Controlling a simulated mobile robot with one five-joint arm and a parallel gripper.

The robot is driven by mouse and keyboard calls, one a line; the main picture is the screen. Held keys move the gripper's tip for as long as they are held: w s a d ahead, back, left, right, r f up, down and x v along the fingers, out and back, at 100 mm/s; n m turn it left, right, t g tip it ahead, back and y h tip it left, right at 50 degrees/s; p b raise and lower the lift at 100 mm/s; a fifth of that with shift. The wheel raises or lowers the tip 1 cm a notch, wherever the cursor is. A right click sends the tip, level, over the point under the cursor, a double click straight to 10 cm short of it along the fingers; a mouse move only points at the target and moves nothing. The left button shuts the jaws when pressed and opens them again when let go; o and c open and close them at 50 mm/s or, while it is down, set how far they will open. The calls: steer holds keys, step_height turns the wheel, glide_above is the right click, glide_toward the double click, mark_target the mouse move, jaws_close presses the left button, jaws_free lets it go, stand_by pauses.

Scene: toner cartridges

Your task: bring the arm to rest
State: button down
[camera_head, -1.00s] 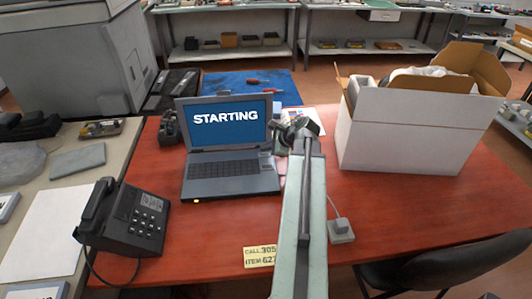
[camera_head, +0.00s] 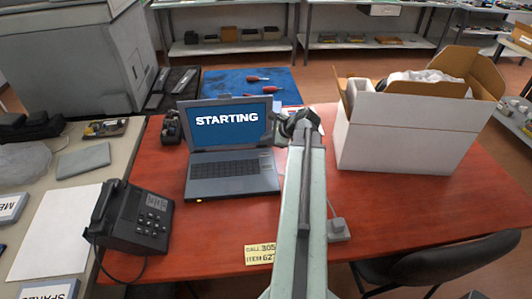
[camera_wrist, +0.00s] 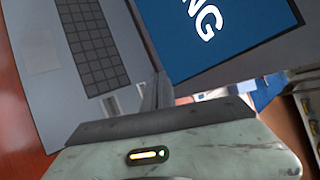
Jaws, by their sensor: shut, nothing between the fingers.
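My arm stretches up the middle of the head view over the red table (camera_head: 400,215). My gripper (camera_head: 281,124) is at its far end, beside the right edge of the open laptop (camera_head: 232,172). The fingers are small and partly lost against the dark wrist there. In the wrist view my gripper (camera_wrist: 158,92) is shut and empty, with the laptop's keyboard and blue screen (camera_wrist: 230,30) close behind it. I cannot tell whether it touches the laptop.
An open white carton (camera_head: 400,134) stands at the right. A black phone (camera_head: 133,215) is at the front left. Two red-handled screwdrivers (camera_head: 257,78) lie on the blue mat (camera_head: 225,88). A dark chair (camera_head: 440,262) is at the front right.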

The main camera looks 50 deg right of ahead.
stand_by(0.5)
